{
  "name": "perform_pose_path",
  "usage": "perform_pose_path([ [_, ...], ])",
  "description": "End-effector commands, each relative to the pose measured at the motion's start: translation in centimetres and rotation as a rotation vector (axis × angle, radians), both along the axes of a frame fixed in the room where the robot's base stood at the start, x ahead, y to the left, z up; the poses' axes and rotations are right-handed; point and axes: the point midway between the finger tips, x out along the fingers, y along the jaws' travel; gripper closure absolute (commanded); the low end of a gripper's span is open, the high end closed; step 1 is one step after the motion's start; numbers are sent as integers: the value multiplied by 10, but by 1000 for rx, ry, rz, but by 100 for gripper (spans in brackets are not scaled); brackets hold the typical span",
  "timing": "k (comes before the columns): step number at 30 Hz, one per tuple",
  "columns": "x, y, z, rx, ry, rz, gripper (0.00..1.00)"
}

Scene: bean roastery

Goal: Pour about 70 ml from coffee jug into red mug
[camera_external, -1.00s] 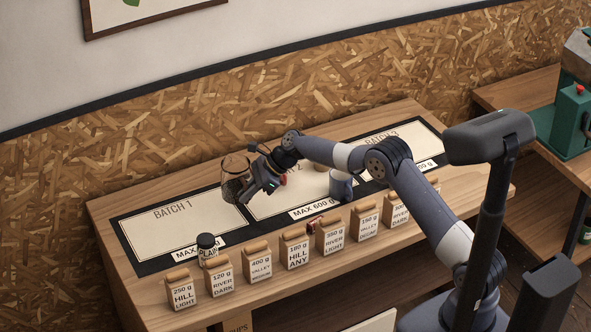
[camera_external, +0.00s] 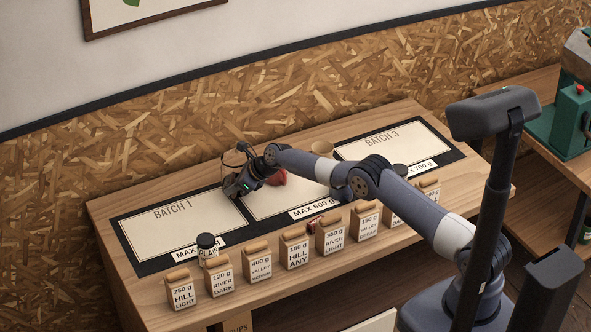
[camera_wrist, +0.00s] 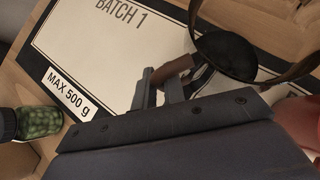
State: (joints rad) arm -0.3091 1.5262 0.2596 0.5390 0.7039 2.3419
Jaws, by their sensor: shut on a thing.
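The coffee jug (camera_external: 232,158) is clear glass with dark coffee inside, near the back of the table between the Batch 1 and Batch 2 panels. The wrist view shows its rim and the dark coffee (camera_wrist: 225,55). My gripper (camera_external: 240,187) is shut on the jug's handle side; its fingers (camera_wrist: 165,85) show beside a brown handle part. The red mug (camera_external: 276,178) stands just right of the jug, partly behind my arm. Its red side shows at the right edge of the wrist view (camera_wrist: 303,122). I cannot tell whether the jug touches the table.
The Batch 1 panel (camera_external: 175,222) is mostly clear.

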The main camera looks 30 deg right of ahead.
Motion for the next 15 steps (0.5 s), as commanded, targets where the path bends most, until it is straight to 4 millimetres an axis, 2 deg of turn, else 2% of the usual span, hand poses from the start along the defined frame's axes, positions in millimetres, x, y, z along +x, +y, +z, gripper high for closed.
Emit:
perform_pose_path([
  [8,0,-2,5,30,-5,0,100],
  [15,0,-9,13,129,-8,-3,100],
])
